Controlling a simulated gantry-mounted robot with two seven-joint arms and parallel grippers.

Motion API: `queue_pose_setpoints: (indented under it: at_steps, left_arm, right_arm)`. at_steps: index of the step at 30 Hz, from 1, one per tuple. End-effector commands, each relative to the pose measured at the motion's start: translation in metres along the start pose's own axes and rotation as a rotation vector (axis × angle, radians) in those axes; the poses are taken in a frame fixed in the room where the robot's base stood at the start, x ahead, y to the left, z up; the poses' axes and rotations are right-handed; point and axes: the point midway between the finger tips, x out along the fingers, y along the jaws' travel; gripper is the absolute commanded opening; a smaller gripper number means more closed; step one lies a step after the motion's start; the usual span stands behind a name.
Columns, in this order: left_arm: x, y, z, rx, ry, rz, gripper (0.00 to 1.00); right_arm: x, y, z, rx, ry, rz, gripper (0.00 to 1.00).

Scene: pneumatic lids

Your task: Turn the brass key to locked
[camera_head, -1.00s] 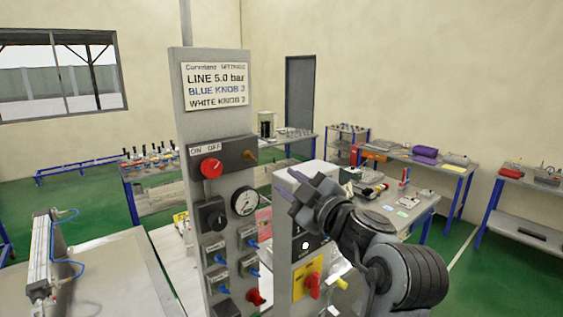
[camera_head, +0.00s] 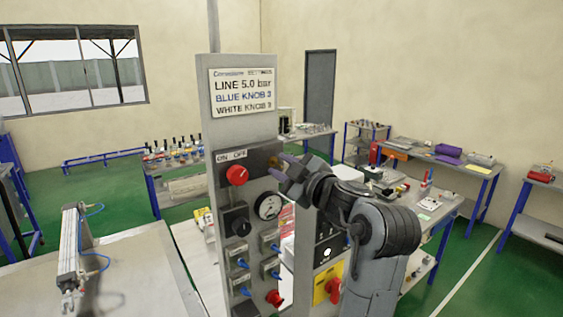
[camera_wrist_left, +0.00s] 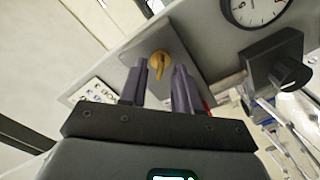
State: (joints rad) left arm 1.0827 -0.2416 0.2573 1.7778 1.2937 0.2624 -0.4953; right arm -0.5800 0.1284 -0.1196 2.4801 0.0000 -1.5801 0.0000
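The brass key (camera_wrist_left: 160,62) sits in a grey plate on the control panel (camera_head: 205,85). It also shows in the head view as a small brass spot (camera_head: 274,161) beside the red knob (camera_head: 237,175). My left gripper (camera_head: 284,168) is close in front of the key. In the left wrist view, the two fingers of my left gripper (camera_wrist_left: 161,72) are apart, with the key showing between and just beyond their tips. I cannot tell from these views whether the fingers touch the key. My right gripper is not in view.
A gauge (camera_head: 268,206), a black knob (camera_head: 238,224) and several blue-levered valves crowd the panel below the key. A yellow plate with a red switch (camera_head: 333,288) is lower right. A metal cylinder (camera_head: 70,240) lies on the bench at left.

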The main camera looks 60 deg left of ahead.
Motion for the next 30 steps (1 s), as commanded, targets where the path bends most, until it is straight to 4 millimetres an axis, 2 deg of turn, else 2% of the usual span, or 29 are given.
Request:
queue_pose_setpoints:
  at_steps: [6,14,20,30]
  left_arm:
    - [0.0099,0.0001,-0.0002,0.0,0.0,0.001,0.32]
    - [0.0104,-0.0002,0.0003,0.0,-0.001,0.001,0.32]
    - [0.0102,-0.0002,0.0003,0.0,-0.001,0.001,0.01]
    - [0.01,0.0002,-0.0001,0.014,-0.001,0.001,0.0]
  right_arm:
    - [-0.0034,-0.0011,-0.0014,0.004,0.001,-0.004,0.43]
    - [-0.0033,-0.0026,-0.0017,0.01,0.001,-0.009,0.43]
    - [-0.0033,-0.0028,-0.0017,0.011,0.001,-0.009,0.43]
    - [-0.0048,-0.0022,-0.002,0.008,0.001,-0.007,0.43]
